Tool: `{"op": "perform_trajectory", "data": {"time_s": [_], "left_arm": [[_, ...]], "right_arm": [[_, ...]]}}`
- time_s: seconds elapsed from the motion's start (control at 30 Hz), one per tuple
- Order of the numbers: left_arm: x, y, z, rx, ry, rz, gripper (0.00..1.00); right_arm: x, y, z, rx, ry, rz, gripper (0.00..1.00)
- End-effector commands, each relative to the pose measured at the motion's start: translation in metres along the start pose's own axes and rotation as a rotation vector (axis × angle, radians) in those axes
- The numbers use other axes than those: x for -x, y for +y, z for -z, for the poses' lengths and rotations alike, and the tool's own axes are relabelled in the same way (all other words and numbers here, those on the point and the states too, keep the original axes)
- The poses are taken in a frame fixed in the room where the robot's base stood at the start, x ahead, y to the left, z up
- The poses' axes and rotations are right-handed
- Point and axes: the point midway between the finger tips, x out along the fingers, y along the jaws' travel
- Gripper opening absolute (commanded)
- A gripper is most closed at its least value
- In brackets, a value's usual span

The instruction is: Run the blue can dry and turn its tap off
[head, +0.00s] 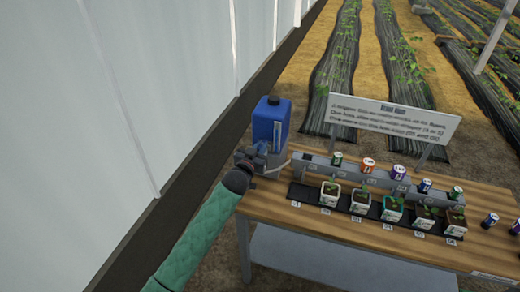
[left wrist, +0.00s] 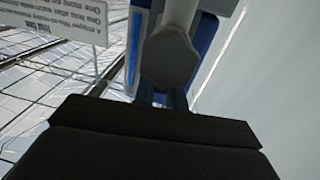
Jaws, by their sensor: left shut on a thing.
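The blue can (head: 271,122) stands upright at the left end of the wooden table, with a dark cap and a pale strip down its side. My left gripper (head: 256,158) is low at the can's front left side. It is shut on the can's tap, which it mostly hides in the head view. In the left wrist view, a grey faceted tap part (left wrist: 168,58) stands just beyond my dark gripper (left wrist: 158,108), with the blue can (left wrist: 202,35) behind it. The can's liquid level and the tap's exact setting cannot be told. My right gripper is not in view.
A row of potted seedlings (head: 360,201) stands in a black tray on the table (head: 300,222). Several small cans sit on a grey rail (head: 320,165) behind them. A sign (head: 378,118) stands at the back. A pale wall (head: 110,110) rises close on the left.

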Motion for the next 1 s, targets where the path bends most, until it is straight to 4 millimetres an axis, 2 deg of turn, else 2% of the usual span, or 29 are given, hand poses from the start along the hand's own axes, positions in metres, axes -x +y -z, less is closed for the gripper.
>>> {"op": "perform_trajectory", "data": {"time_s": [0.5, 0.87, 0.9, 1.0], "left_arm": [[-0.001, -0.001, 0.004, -0.001, 0.006, 0.068, 0.00], [-0.001, 0.000, 0.005, -0.002, 0.007, 0.069, 0.00], [-0.001, 0.000, 0.005, -0.002, 0.007, 0.068, 0.19], [-0.001, 0.000, 0.004, -0.002, 0.006, 0.068, 0.35]], "right_arm": [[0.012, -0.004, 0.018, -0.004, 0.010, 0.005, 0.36], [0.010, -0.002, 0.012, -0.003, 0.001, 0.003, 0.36], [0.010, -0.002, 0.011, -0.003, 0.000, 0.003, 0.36], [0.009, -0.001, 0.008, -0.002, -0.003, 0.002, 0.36]]}}
